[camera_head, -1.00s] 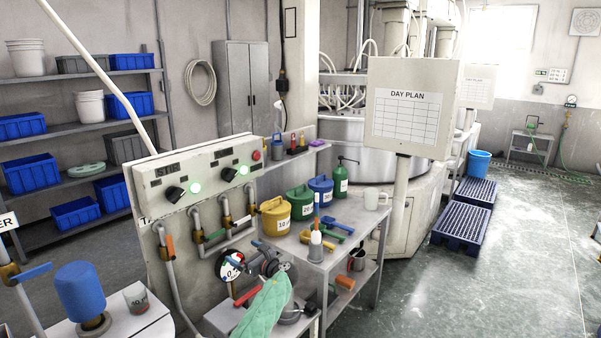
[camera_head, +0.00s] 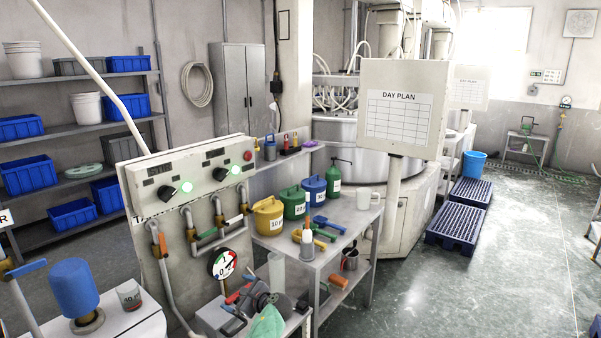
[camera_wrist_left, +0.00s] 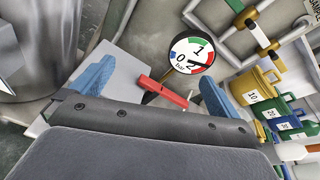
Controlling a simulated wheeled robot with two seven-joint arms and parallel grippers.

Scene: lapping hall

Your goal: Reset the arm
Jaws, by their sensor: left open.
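My left gripper (camera_head: 252,300) is low in front of the control panel, at the bottom of the head view. In the left wrist view its two blue fingers (camera_wrist_left: 155,90) stand wide apart with nothing gripped. A red lever (camera_wrist_left: 160,92) shows between the fingers, beyond them; I cannot tell how close it is. The round gauge (camera_head: 223,264) on the panel is above the gripper and clear of it. It also shows at the top of the wrist view (camera_wrist_left: 191,52). A green quilted piece (camera_head: 268,322) shows just below the gripper. My right gripper is not in view.
The control panel (camera_head: 190,180) has two lit green lamps and valve pipes. A bench (camera_head: 335,235) to the right holds yellow, green and blue cans, a mug and tools. A blue cylinder (camera_head: 75,288) stands at left. The floor at right is open beyond blue pallets (camera_head: 458,225).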

